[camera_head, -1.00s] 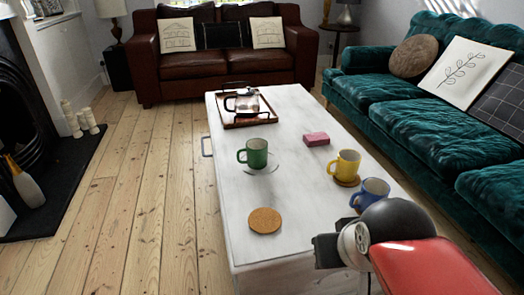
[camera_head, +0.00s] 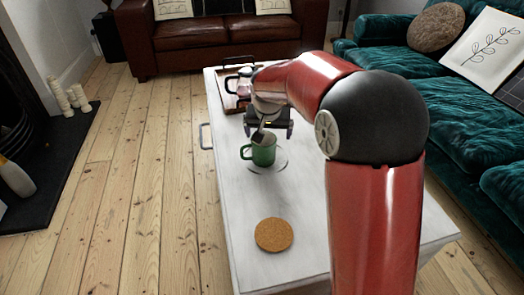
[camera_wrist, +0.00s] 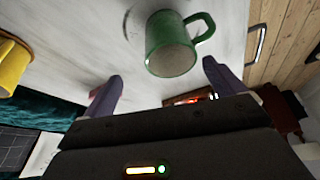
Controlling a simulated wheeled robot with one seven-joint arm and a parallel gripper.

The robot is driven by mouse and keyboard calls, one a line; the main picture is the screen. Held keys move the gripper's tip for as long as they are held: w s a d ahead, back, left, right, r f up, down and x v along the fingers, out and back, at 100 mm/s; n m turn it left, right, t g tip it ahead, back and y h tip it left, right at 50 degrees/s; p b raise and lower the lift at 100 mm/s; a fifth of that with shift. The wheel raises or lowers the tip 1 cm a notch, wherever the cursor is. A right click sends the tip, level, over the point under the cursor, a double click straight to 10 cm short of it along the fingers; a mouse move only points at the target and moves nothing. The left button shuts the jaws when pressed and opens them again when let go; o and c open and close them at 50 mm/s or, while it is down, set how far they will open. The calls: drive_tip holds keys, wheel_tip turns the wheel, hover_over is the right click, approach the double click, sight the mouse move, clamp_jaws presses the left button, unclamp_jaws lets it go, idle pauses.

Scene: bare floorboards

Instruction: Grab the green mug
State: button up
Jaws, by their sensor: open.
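My gripper (camera_head: 268,129) is just above and behind the mug there, with my red arm reaching over the table from the right. In the wrist view the green mug (camera_wrist: 170,46) lies ahead of the gap between the two spread fingers of my gripper (camera_wrist: 160,76), its handle toward the upper right. The fingers do not appear to touch it, and nothing is between them.
A cork coaster (camera_head: 274,234) lies nearer on the white table (camera_head: 240,210). A wooden tray (camera_head: 230,103) with a glass pot is behind the mug. A yellow mug (camera_wrist: 12,66) is at the wrist view's left edge. My arm hides the table's right side.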

sight(264, 144)
drive_tip(key=x, duration=0.3)
drive_tip(key=a+x, duration=0.1)
drive_tip(key=x, duration=0.5)
drive_tip(key=shift+w+a+f, duration=0.1)
drive_tip(key=shift+w+a, duration=0.1)
drive_tip(key=shift+w, duration=0.2)
drive_tip(key=c, duration=1.2)
drive_tip(key=shift+c, duration=0.2)
